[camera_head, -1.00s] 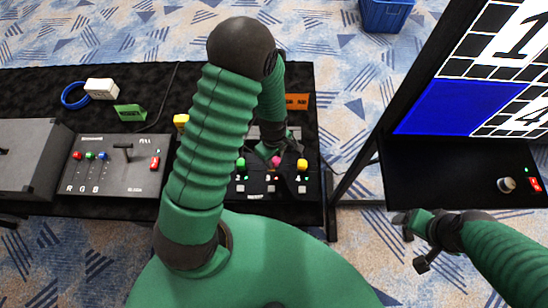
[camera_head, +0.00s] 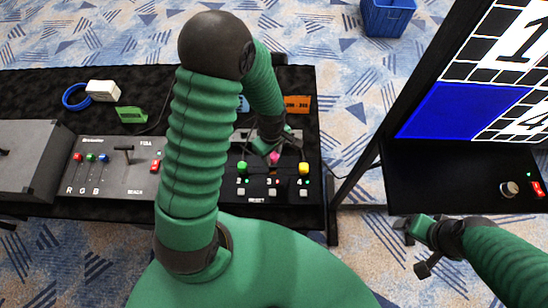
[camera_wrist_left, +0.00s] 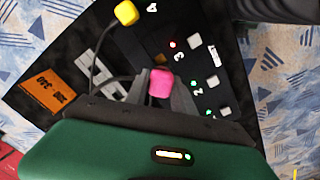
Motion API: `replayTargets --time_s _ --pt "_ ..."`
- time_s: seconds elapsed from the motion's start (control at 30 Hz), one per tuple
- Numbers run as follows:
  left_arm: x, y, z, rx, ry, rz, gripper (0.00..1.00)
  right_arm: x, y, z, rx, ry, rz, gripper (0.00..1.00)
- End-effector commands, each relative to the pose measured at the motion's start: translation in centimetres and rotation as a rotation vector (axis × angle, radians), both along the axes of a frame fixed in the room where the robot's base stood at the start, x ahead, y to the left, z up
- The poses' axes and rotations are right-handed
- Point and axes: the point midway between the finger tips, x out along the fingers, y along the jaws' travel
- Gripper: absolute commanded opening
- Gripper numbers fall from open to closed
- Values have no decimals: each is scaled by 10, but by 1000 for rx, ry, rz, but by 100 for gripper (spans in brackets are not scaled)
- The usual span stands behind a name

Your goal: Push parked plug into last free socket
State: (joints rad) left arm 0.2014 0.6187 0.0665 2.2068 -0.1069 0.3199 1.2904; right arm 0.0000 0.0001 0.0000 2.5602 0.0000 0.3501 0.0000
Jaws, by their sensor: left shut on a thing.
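The pink plug (camera_wrist_left: 160,83) is between the fingers of my left gripper (camera_wrist_left: 158,92), which is shut on it; the plug also shows in the head view (camera_head: 274,157). It is over the black socket panel (camera_head: 257,183), near the number 3, where a red light shows. Whether it touches the panel cannot be told. A green plug (camera_head: 242,167) stands to its left and a yellow plug (camera_head: 303,168) to its right, by the number 4. My left arm hides the panel's left part. My right gripper (camera_head: 412,248) is open and empty, off to the right.
A grey control box (camera_head: 115,168) with coloured sliders sits left of the panel. An orange card (camera_head: 297,103) and a green card (camera_head: 130,114) lie behind. The video wall (camera_head: 475,85) and its black shelf (camera_head: 455,180) stand at the right. Dark cables run behind the plugs.

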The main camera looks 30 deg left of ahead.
Motion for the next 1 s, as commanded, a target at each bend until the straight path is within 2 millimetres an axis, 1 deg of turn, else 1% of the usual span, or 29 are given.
replayTargets --time_s 0.33,0.5,0.63,1.0 --pt "0 0 -40 -1 0 -1 0 0 0 -37 0 0 0 80" --pt "0 0 -54 0 0 -1 0 0 0 -47 0 0 0 80" --pt "0 0 -57 0 0 -1 0 0 0 -48 0 0 0 80" --pt "0 0 -56 0 0 -1 0 0 0 -47 0 0 0 80"
